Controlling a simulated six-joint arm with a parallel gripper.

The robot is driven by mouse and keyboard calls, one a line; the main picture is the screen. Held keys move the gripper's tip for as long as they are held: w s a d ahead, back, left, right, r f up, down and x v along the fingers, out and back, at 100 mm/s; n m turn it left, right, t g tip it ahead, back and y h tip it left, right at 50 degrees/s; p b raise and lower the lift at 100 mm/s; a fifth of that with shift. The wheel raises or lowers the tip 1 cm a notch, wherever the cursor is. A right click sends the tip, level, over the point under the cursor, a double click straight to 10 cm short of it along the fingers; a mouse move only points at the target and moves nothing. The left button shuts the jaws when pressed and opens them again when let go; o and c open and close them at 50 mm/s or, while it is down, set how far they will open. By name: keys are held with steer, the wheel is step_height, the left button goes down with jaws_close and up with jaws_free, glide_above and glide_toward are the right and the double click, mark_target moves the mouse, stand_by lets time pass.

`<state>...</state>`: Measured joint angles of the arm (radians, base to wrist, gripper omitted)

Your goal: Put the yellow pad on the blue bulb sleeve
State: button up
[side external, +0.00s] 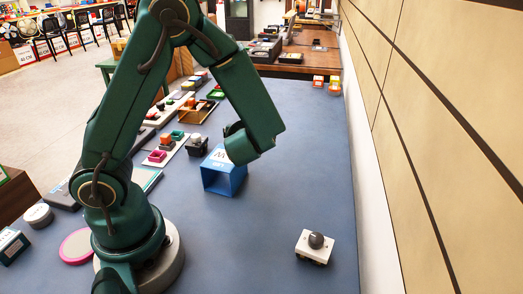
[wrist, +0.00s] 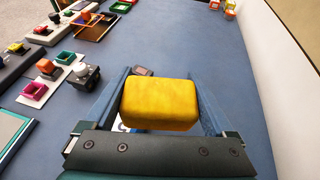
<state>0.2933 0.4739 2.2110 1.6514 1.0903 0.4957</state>
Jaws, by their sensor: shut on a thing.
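The yellow pad (wrist: 160,104) is a rounded block held between the two fingers of my gripper (wrist: 160,82) in the wrist view. In the side view my gripper (side external: 240,150) is low over the far right part of the blue bulb sleeve (side external: 225,183), and the pad does not show there. The sleeve is a blue, open-ended box lying on the table with its opening toward the side camera and a white lettered label on top. In the wrist view the pad and gripper hide most of the sleeve. I cannot tell whether the pad touches it.
A dark block with a grey knob (side external: 197,145) stands close left of the sleeve. Beside it is a white tray with coloured blocks (side external: 165,150). A white box with a grey knob (side external: 315,247) stands at front right. The blue table (side external: 305,150) is clear right of the sleeve.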

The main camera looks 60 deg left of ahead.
mark_target(224, 151)
steer(key=s+a+r+n+g+y, duration=0.1)
steer(key=s+a+r+n+g, duration=0.1)
steer(key=s+a+r, duration=0.3)
steer(key=shift+g, duration=0.3)
steer(key=shift+s+d+f, duration=0.2)
steer(key=shift+d+f, duration=0.15)
steer(key=shift+f, duration=1.05)
steer(key=shift+s+d+f, duration=0.2)
steer(key=shift+d+f, duration=0.1)
steer(key=shift+f, duration=1.05)
steer(key=shift+s+d+f, duration=0.2)
steer(key=shift+d+f, duration=0.15)
steer(key=shift+f, duration=1.05)
steer(key=shift+f, duration=0.1)
steer(key=o, duration=1)
